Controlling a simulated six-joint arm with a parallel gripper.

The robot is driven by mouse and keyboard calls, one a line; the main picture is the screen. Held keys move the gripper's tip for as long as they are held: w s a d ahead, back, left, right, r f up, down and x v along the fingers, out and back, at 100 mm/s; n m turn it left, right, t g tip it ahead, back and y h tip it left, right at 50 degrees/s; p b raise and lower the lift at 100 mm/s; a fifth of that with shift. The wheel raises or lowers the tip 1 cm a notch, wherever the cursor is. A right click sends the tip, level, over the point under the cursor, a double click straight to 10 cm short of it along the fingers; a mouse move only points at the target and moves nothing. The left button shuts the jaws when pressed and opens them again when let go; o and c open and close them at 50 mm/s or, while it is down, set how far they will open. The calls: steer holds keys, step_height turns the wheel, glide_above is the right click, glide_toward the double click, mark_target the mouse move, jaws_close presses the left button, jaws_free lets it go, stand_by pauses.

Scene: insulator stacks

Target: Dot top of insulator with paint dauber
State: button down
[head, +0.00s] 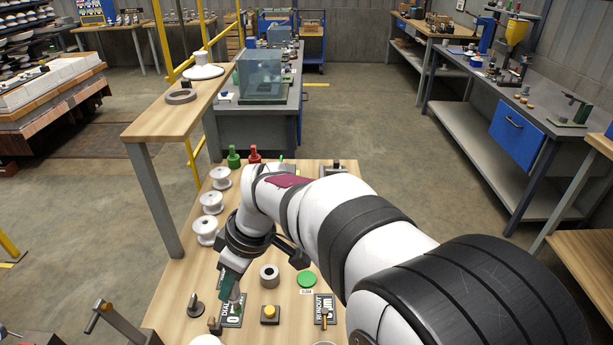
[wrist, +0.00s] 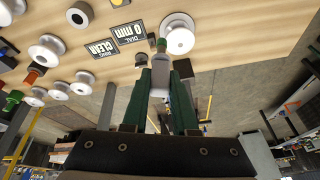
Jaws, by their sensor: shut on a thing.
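My gripper (wrist: 161,88) has dark green fingers shut on a pale grey dauber (wrist: 159,72) with a green tip (wrist: 161,45). In the wrist view, the tip lies at the edge of a white round insulator (wrist: 178,36); I cannot tell whether they touch. In the head view, my gripper (head: 227,290) points down over the near left of the wooden table (head: 180,285), and the dauber is hard to make out. A white rounded top, probably this insulator (head: 206,341), is cut by the bottom edge.
White spool insulators (head: 211,203) line the table's left edge. Green (head: 234,158) and red (head: 254,155) bottles stand behind them.

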steer(key=s+a+f+n, duration=0.3)
steer(key=s+a+n, duration=0.15)
steer(key=a, duration=0.35)
steer(key=shift+g, duration=0.4)
steer(key=shift+w+f, duration=0.2)
steer(key=shift+f, duration=2.7)
steer(key=shift+f, duration=0.5)
step_height(320, 180, up, 7)
